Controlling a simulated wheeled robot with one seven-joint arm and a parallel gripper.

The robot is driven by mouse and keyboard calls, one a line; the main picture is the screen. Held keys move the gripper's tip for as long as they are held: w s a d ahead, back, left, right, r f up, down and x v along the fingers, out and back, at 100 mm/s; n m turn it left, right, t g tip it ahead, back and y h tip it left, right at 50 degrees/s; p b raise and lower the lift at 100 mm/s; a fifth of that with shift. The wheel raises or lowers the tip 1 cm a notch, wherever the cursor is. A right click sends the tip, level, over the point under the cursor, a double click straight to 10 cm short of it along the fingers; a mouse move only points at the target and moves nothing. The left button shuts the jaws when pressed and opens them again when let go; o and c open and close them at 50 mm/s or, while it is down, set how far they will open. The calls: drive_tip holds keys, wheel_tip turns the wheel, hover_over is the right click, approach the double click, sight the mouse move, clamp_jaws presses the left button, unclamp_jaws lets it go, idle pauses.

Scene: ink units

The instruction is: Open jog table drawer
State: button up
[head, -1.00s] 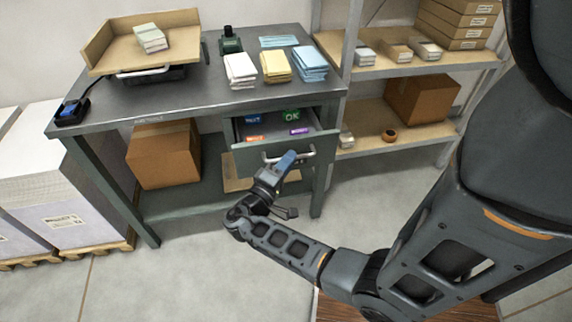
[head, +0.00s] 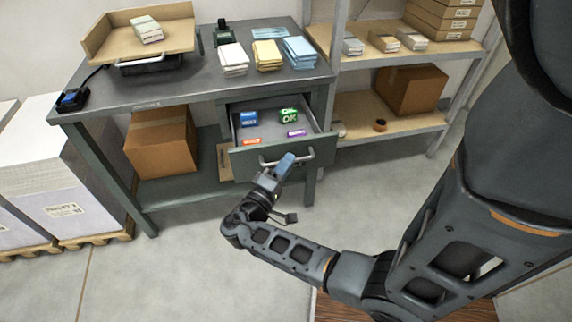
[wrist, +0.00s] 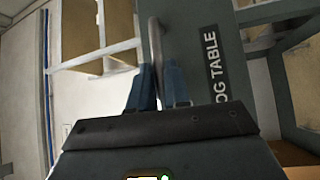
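The jog table drawer (head: 243,164) is pulled out of the grey table (head: 130,96) at its right end, and its inside shows in the head view. Its front fills much of the wrist view, with a label (wrist: 213,68) of which "OG TABLE" can be read. The drawer's metal handle (head: 309,154) runs between the two blue fingers of my gripper (head: 287,162) in the wrist view (wrist: 159,84). The fingers are close on both sides of the bar. Part of the handle is hidden by my gripper in the head view.
Paper stacks (head: 233,58) and a wooden tray (head: 97,42) stand on the tabletop. A cardboard box (head: 160,147) sits below. A shelf (head: 440,118) stands right. Floor in front is clear.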

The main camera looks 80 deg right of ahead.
drive_tip(key=o, duration=0.4)
drive_tip(key=shift+b+v, duration=0.6)
drive_tip(key=shift+v, duration=3.3)
drive_tip(key=shift+f, duration=0.15)
